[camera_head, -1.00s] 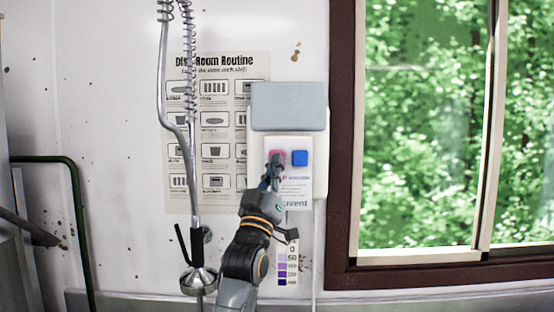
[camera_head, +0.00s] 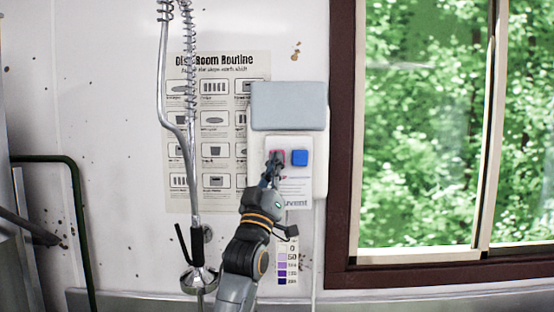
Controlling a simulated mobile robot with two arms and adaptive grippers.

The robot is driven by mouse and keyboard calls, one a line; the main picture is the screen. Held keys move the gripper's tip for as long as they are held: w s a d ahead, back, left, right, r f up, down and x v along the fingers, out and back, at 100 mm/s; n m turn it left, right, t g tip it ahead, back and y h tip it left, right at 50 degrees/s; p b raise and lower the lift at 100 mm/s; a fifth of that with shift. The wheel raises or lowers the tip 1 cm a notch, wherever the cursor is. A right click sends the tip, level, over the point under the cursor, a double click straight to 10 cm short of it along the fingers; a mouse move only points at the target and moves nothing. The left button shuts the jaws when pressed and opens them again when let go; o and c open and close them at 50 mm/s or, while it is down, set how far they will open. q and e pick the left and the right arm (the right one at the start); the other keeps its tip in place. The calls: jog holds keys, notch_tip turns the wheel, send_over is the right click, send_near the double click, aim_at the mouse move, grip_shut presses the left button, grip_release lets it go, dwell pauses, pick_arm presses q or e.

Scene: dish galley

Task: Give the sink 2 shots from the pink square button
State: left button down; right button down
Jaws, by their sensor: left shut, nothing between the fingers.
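A white dispenser box (camera_head: 319,182) with a grey top (camera_head: 288,106) is fixed to the wall. The sink basin is not in view. My right gripper is not in view.
A spring-hose sprayer (camera_head: 191,150) hangs left of my arm, in front of a wall poster (camera_head: 214,85). A colour strip (camera_head: 287,268) is below the dispenser. A brown-framed window (camera_head: 343,150) is on the right. A green rail (camera_head: 78,200) stands at far left.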

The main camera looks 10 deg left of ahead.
pick_arm(q)
jog(key=shift+w+a, duration=0.15)
jog(key=shift+w, duration=0.5)
dwell(0.6)
jog(key=shift+s, duration=0.1)
jog(key=shift+s+d+f, duration=0.1)
jog(key=shift+s+d, duration=0.15)
jog(key=shift+s, duration=0.7)
jog(key=s, duration=0.2)
jog(key=s+d, duration=0.1)
jog(key=s, duration=0.2)
dwell(0.8)
